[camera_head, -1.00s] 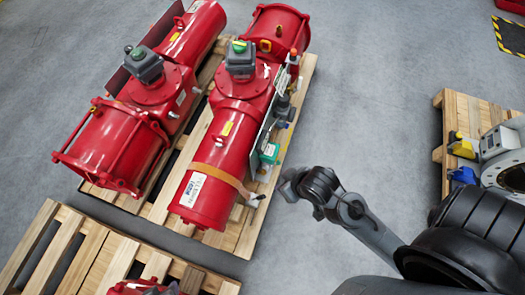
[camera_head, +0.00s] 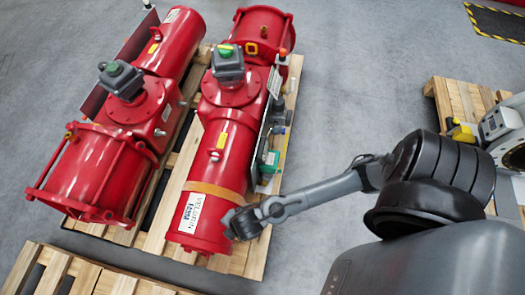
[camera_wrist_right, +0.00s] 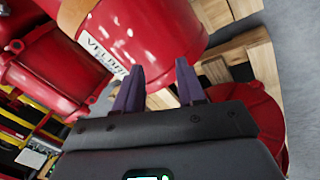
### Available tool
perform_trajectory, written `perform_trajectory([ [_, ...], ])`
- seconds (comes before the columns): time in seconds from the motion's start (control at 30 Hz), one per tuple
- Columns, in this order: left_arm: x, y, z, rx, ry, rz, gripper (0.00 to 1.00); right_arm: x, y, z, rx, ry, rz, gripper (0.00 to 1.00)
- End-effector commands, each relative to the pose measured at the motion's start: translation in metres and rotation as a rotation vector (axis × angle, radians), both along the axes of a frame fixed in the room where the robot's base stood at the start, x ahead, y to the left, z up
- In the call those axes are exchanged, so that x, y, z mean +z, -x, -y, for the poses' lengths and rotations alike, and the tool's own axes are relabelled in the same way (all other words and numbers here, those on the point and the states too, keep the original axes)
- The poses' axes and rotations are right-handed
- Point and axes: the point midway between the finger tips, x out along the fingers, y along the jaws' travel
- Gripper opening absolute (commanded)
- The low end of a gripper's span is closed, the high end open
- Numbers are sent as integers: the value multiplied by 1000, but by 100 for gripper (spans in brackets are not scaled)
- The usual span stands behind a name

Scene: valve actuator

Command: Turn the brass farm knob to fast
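A red valve actuator (camera_head: 225,140) lies on a wooden pallet in the middle of the head view. A narrow control panel (camera_head: 265,130) with small fittings and a green box (camera_head: 270,162) runs along its right side. I cannot make out the brass knob among these fittings. My right gripper (camera_head: 238,224) is by the actuator's near end, below the orange strap; I cannot tell whether it touches. In the right wrist view its two dark fingers (camera_wrist_right: 158,82) stand apart, with the red cylinder and pallet boards behind them. My left gripper is out of view.
A second red actuator (camera_head: 105,165) lies to the left. Another pallet (camera_head: 85,275) is at the near left edge. A pallet (camera_head: 460,95) with grey and yellow equipment stands at the right. Grey floor (camera_head: 345,90) lies between.

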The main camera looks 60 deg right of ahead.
Motion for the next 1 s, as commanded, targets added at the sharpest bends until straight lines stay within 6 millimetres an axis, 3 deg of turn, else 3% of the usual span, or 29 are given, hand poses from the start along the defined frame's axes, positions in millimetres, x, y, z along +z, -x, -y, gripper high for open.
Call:
perform_trajectory([
  [0.03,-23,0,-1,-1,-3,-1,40,-46,-2,14,113,81,3,39],
  [0.1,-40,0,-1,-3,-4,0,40,-96,-1,40,281,193,-8,39],
  [0.2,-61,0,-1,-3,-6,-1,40,-159,1,98,493,353,-46,39],
  [0.3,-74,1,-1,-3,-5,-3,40,-196,3,156,632,470,-95,39],
  [0.4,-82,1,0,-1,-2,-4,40,-217,5,202,716,549,-140,39],
  [0.53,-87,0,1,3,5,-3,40,-230,7,239,775,605,-178,39],
  [0.77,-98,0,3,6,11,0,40,-251,4,256,796,623,-193,39],
  [1.0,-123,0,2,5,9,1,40,-288,-6,267,795,623,-193,39],
])
